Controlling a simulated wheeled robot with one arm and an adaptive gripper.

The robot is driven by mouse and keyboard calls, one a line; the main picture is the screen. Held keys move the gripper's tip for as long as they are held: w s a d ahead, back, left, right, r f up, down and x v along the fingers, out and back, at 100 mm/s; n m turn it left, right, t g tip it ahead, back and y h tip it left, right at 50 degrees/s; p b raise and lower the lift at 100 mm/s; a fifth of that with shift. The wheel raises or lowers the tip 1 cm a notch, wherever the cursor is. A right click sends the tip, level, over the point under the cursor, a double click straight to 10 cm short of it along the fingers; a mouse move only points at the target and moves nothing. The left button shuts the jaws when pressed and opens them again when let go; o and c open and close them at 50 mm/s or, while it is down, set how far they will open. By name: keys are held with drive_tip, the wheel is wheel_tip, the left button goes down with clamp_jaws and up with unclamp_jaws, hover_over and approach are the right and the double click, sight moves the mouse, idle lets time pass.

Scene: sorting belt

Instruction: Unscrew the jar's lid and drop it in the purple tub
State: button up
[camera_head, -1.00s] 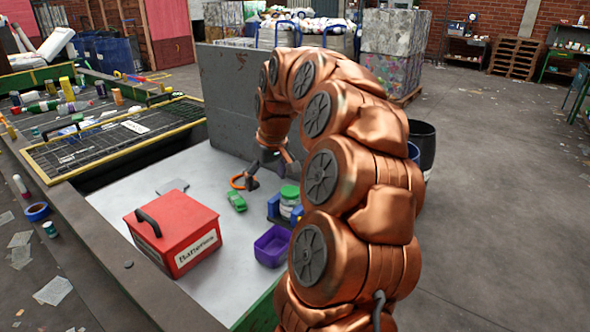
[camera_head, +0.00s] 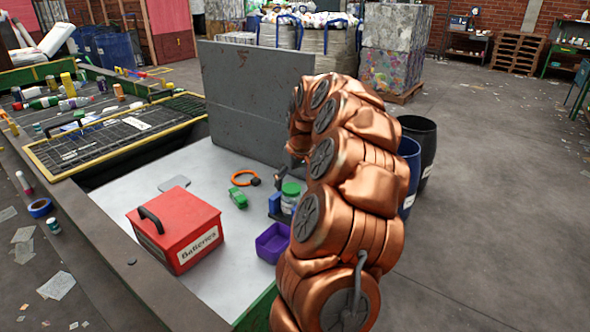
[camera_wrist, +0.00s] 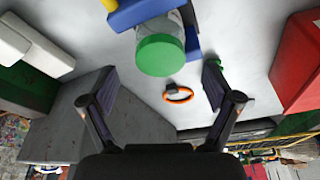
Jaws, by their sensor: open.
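The jar (camera_head: 288,204) with its green lid (camera_head: 291,188) stands upright in a blue holder (camera_head: 274,204) on the white table. The purple tub (camera_head: 273,242) is in front of it, close by, and looks empty. In the wrist view the green lid (camera_wrist: 160,55) is on the jar (camera_wrist: 166,25), with the blue holder (camera_wrist: 135,12) around it. My gripper (camera_wrist: 158,80) is open and empty, its fingers spread to either side below the lid in that view, not touching it. In the head view my arm hides most of the gripper.
A red batteries box (camera_head: 176,232) stands left of the tub. A green toy car (camera_head: 238,198) and an orange ring (camera_head: 243,178) lie left of the jar. A grey upright panel (camera_head: 258,100) stands behind the table.

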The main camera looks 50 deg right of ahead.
sight(291, 190)
drive_tip(key=shift+x, duration=1)
drive_tip(key=c, duration=1.2)
drive_tip(key=shift+a+f, duration=0.1)
drive_tip(key=n+y+p, duration=0.1)
drive_tip(key=n, duration=0.3)
drive_tip(key=shift+n, duration=0.4)
drive_tip(key=shift+n+y, duration=0.3)
drive_tip(key=shift+n, duration=0.2)
drive_tip(key=shift+f, duration=0.1)
